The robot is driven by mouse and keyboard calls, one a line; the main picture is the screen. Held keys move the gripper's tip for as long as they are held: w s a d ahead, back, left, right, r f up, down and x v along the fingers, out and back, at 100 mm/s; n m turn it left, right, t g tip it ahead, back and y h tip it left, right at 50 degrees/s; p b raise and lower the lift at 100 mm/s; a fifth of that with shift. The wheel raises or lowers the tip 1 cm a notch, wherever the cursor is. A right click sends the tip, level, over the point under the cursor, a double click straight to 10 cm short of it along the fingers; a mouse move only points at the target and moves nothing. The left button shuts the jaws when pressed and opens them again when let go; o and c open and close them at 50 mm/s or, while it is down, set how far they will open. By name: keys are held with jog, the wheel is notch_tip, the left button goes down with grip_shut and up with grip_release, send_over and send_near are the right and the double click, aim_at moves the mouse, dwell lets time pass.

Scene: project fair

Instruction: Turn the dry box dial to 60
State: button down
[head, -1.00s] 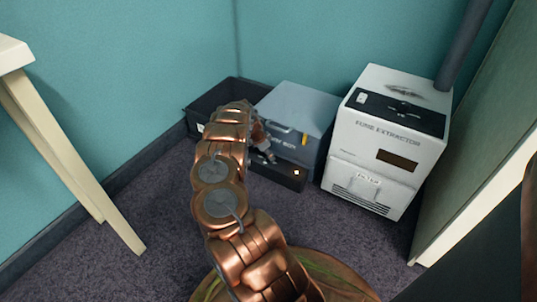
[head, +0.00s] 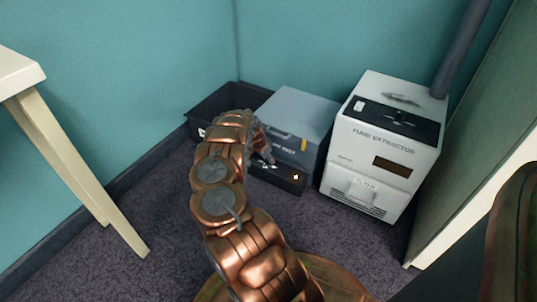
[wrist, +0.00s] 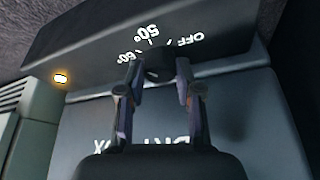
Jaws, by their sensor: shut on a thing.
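The dry box (head: 296,108) is a blue-grey box on the floor, with a dark control panel (head: 270,174) along its lower front. In the wrist view the panel (wrist: 100,45) appears upside down, with OFF, 50° and 60° marks. The dark dial (wrist: 157,68) sits below these marks, between my fingertips. My gripper (wrist: 157,64) is shut on the dial, one finger on each side. The dial's pointer setting is hard to read. In the head view my gripper (head: 264,152) is at the panel, and my arm hides its left part.
An amber light (wrist: 61,78) glows on the panel. A white fume extractor (head: 385,140) stands close to the right of the dry box. A dark open bin (head: 205,112) is at the left by the wall. A pale table (head: 60,150) stands at far left; carpet between is clear.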

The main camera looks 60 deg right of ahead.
jog(key=shift+s+a+r+n+t+p, duration=0.15)
jog(key=shift+n+t+p, duration=0.25)
jog(key=shift+n+p, duration=0.7)
jog(key=shift+n+t+p, duration=0.4)
jog(key=shift+n+p, duration=0.35)
jog(key=shift+n, duration=0.05)
jog(key=c, duration=1.1)
grip_release()
jog(key=shift+o, duration=0.2)
jog(key=v, duration=1.1)
jog(key=shift+r, duration=0.3)
